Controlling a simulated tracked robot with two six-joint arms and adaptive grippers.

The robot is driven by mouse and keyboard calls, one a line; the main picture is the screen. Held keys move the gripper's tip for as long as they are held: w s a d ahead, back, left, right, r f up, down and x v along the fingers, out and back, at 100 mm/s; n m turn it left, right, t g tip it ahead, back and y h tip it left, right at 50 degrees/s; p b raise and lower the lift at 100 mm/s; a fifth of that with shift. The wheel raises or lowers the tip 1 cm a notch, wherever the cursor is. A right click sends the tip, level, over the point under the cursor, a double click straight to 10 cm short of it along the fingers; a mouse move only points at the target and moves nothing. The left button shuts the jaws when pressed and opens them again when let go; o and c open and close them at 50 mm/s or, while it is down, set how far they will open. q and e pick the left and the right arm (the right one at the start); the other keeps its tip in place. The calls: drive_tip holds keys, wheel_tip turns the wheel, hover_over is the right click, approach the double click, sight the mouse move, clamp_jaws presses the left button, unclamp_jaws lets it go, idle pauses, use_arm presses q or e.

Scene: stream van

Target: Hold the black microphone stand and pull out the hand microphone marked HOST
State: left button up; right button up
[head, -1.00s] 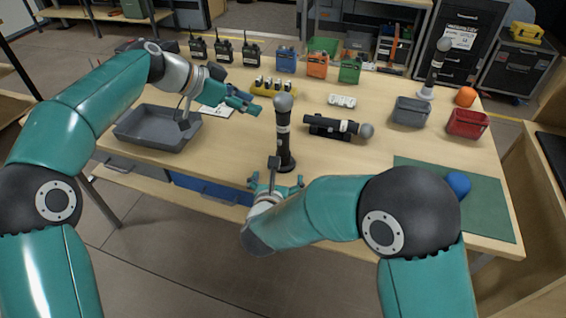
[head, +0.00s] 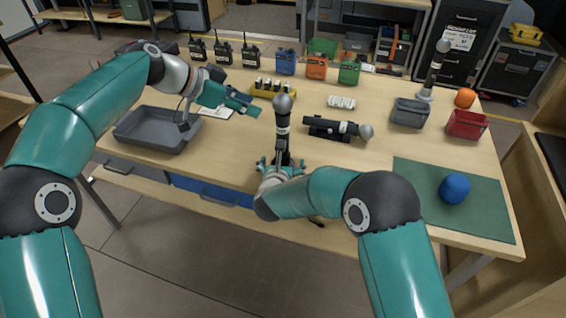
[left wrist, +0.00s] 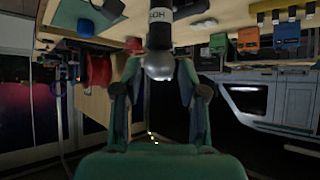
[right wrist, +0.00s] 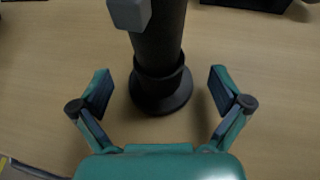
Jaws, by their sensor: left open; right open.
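The black microphone stand (head: 282,150) stands upright near the table's front edge, with a hand microphone (head: 283,110) upright in it, grey ball head on top. In the left wrist view the microphone's white band (left wrist: 160,14) shows upside-down lettering, partly visible, that seems to read HOST. My left gripper (head: 246,103) is open, left of the microphone's head and apart from it; that head (left wrist: 159,66) shows ahead between its fingers. My right gripper (head: 281,166) is open and low at the stand; in the right wrist view the round stand base (right wrist: 160,92) lies between and just beyond its fingertips.
Another microphone (head: 340,128) lies on a black cradle to the right; one (head: 437,68) stands in a white stand farther back. A grey tray (head: 160,128) is at left, a yellow battery rack (head: 272,88) behind. A blue ball (head: 454,188) rests on the green mat (head: 480,215).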

drive_tip(key=c, duration=1.3)
use_arm(q)
drive_tip(key=o, duration=0.4)
use_arm(e)
drive_tip(key=shift+o, duration=0.2)
use_arm(q)
drive_tip(key=shift+o, duration=0.2)
drive_tip(key=m+h, duration=0.3)
drive_tip(key=h, duration=0.1)
approach(283, 133)
drive_tip(key=d, duration=0.3)
drive_tip(key=a+f+n+t, duration=0.2)
drive_tip(key=a+f+n, duration=0.1)
drive_tip(key=a+f, duration=0.1)
drive_tip(key=x, duration=1.1)
drive_tip(key=shift+f, duration=0.1)
